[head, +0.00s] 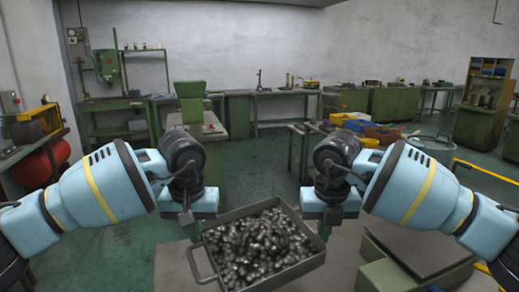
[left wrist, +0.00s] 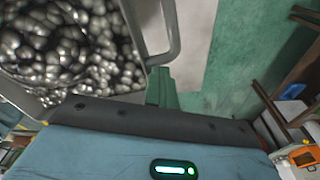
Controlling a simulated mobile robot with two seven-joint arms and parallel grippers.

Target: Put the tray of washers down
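The tray of washers (head: 310,268) is a dark grey metal tray, heaped with shiny dark pieces, at the bottom middle of the head view. It sits turned at an angle, with a bar handle (head: 192,266) on its left side. The tray and handle (left wrist: 172,35) also show at the top of the left wrist view. My left gripper (head: 191,228) is at the tray's far left corner, by the handle end, and appears shut on it. My right gripper (head: 325,228) is at the tray's far right side and appears shut on it; its fingertips are partly hidden.
A pale grey surface (head: 172,268) lies below the tray; the gap to it is unclear. A green stand with a grey plate (head: 420,250) is at right. A green machine (head: 190,105) stands ahead, with colored bins (head: 385,134) beyond right. Green floor is open behind the tray.

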